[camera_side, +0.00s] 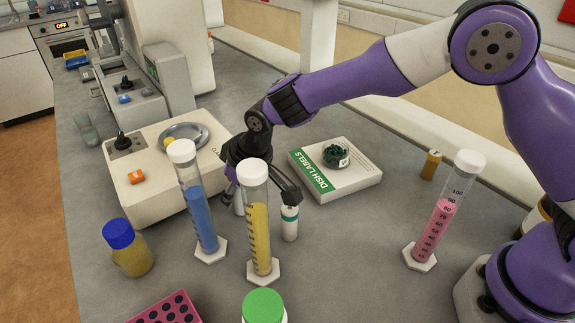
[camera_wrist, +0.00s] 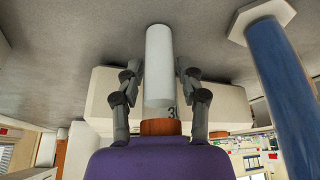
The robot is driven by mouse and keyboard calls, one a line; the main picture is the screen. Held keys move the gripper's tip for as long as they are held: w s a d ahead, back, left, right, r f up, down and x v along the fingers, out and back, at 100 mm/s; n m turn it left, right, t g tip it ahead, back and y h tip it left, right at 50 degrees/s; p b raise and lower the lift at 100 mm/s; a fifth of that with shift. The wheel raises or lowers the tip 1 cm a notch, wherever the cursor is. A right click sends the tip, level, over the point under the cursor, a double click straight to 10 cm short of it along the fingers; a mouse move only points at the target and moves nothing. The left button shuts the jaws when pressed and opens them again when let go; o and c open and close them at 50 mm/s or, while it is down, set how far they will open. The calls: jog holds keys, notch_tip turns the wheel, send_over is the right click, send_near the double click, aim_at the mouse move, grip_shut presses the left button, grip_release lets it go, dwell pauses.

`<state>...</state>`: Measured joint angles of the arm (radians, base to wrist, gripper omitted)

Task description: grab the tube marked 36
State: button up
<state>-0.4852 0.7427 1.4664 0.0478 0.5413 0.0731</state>
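A white tube (camera_wrist: 159,62) stands between the two fingers of my gripper (camera_wrist: 158,72) in the wrist view. A dark figure 3 shows at its edge; the rest of the mark is turned out of sight. A brown-orange band (camera_wrist: 160,127) shows at its lower end in the picture. A narrow gap shows between the tube and each finger, so my gripper looks open around it. In the side view my gripper (camera_side: 260,190) is low over the bench, partly hidden by the yellow cylinder. A pale tube (camera_side: 239,203) shows partly beside the left finger.
A blue cylinder (camera_side: 200,215) and a yellow cylinder (camera_side: 260,240) stand close in front of my gripper. A white tube with a teal band (camera_side: 289,223) is below the right finger. A book (camera_side: 350,183) lies behind right. A pink cylinder (camera_side: 434,230) stands at right.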

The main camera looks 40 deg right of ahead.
grip_shut()
